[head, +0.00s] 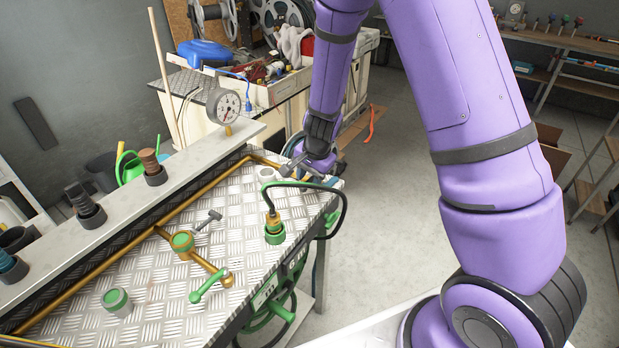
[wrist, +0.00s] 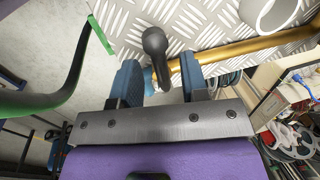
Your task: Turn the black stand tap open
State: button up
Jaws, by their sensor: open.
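A dark grey-black tap lever with a rounded knob end (wrist: 155,42) lies between the fingers of my gripper (wrist: 159,66) in the wrist view. The blue-padded fingers are apart, one on each side of the lever, with gaps visible. In the head view the dark lever (head: 291,166) shows at the far right corner of the metal bench, by the end of the brass pipe. My gripper (head: 308,167) is right beside it there, and partly hides the tap. The tap's base is hidden.
The tread-plate bench (head: 160,290) carries a brass pipe (head: 198,199), a green lever (head: 207,286) and a grey T-handle (head: 208,219). A white open cylinder (head: 266,173) stands close to the lever. A green-black hose (head: 344,213) loops near my gripper.

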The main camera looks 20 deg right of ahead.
jog(key=shift+f, duration=0.2)
grip_shut()
